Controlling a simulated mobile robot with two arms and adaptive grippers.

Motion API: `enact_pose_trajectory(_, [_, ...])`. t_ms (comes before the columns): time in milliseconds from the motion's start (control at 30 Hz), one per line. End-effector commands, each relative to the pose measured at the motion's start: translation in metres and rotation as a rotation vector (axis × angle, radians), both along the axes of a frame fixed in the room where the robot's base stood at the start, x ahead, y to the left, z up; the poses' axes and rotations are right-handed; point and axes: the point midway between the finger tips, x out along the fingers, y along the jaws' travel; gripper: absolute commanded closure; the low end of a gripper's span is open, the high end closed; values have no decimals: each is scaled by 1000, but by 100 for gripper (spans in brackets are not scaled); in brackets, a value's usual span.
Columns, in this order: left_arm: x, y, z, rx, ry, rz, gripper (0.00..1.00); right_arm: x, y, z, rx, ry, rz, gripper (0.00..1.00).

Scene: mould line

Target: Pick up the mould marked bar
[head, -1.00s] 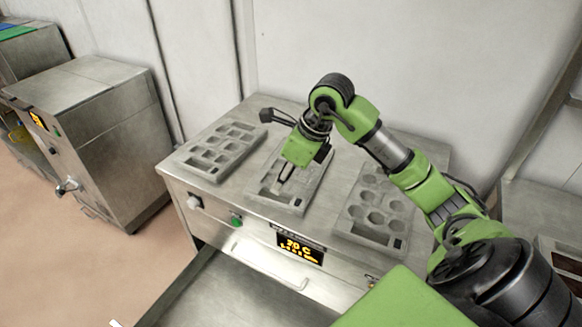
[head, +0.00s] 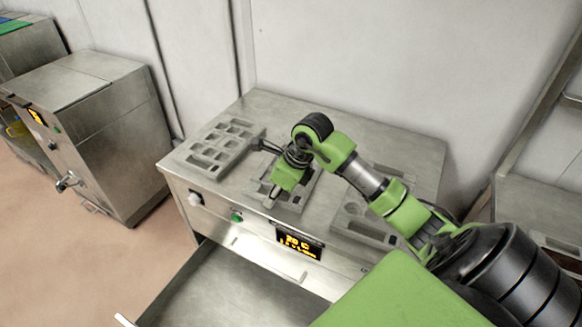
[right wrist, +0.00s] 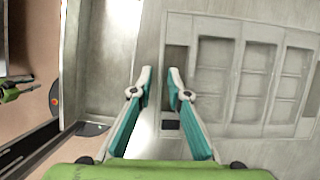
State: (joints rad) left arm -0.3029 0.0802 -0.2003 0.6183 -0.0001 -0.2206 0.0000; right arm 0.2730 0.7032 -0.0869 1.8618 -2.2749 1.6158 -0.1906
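Three grey moulds lie on the steel machine top. The left mould (head: 208,156) has squarish cavities. The middle mould (head: 296,196) is partly hidden under my right gripper (head: 270,200). No marking is readable in the head view. In the right wrist view, a mould (right wrist: 230,110) with long, segmented cavities fills the right side, with a small dark label near its edge. My right gripper (right wrist: 160,76) is open at that edge, its fingertips a small gap apart; contact cannot be told. My left gripper is not in view.
The machine front has a lit display (head: 298,243), a green button (head: 236,217) and a knob. A steel drawer or tray (head: 225,285) juts out below. Another steel cabinet (head: 95,125) stands left. A wall (head: 380,60) closes the back. The machine top is bare behind the moulds.

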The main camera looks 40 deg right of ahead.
Motion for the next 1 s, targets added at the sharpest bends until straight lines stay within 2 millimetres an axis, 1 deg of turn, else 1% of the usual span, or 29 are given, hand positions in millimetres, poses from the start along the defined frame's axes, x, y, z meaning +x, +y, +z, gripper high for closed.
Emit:
enact_pose_trajectory(467, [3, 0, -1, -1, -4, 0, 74, 1, -1, 3, -1, -5, 0, 100])
enact_pose_trajectory(633, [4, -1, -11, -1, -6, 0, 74, 2, -1, 13, -4, -8, 0, 100])
enact_pose_trajectory(767, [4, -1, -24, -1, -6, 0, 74, 1, -1, 33, -7, -12, 2, 100])
enact_pose_trajectory(1000, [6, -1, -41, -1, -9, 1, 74, -46, 17, 91, -8, -12, 4, 100])
